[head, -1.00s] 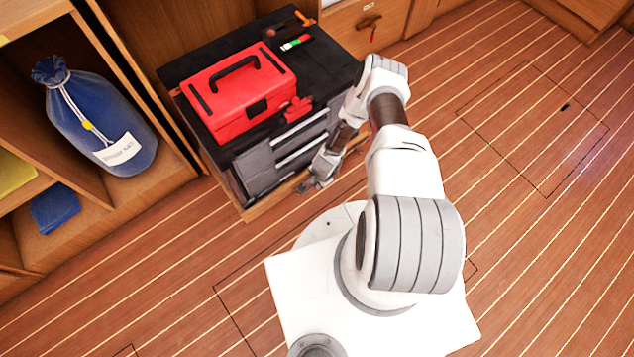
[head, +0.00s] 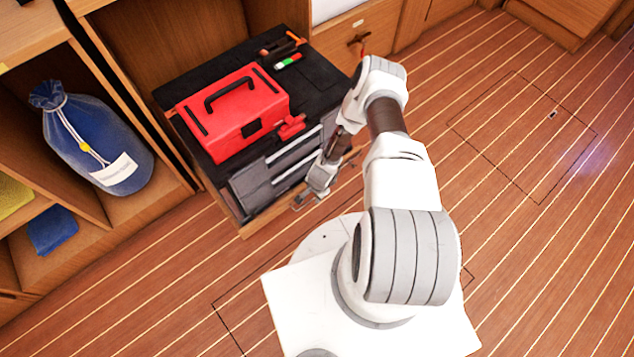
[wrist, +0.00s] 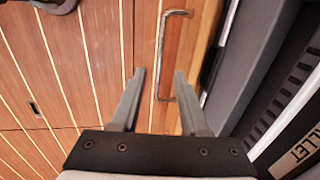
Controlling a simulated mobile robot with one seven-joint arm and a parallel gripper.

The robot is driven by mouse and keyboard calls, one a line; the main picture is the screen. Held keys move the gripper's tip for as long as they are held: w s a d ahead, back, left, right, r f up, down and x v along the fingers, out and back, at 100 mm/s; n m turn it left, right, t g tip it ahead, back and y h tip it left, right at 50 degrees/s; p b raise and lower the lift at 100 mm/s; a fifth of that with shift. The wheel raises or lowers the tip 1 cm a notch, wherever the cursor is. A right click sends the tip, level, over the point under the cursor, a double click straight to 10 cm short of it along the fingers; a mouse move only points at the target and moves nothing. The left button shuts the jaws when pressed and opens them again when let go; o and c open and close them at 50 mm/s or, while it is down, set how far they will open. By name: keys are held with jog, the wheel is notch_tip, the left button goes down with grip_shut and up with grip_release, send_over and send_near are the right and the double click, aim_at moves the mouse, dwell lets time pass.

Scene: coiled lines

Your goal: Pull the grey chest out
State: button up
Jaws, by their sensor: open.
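The grey chest (head: 285,160) is a dark tool chest with grey drawer fronts and a black top, standing in a wooden bay. A wooden front edge (head: 262,222) shows along its base. In the wrist view the chest (wrist: 255,70) fills the right side, and a metal bar handle (wrist: 162,50) is fixed to the wooden face beside it. My gripper (head: 305,198) is low in front of the chest's drawers. In the wrist view my gripper (wrist: 159,75) is open, and the handle's bar appears between its two fingertips. I cannot tell how deep it sits or whether it touches.
A red toolbox (head: 235,115), small tools (head: 285,60) and a red item (head: 291,127) rest on the chest's top. A blue bag (head: 97,145) and blue cloth (head: 53,231) are in the left shelves. The plank floor (head: 480,215) at right is clear.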

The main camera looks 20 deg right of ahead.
notch_tip(320, 180, up, 13)
jog(key=s+p, duration=0.2)
jog(key=p, duration=0.2)
jog(key=shift+s+d+f, duration=0.15)
jog(key=shift+d, duration=0.25)
jog(key=shift+s, duration=0.1)
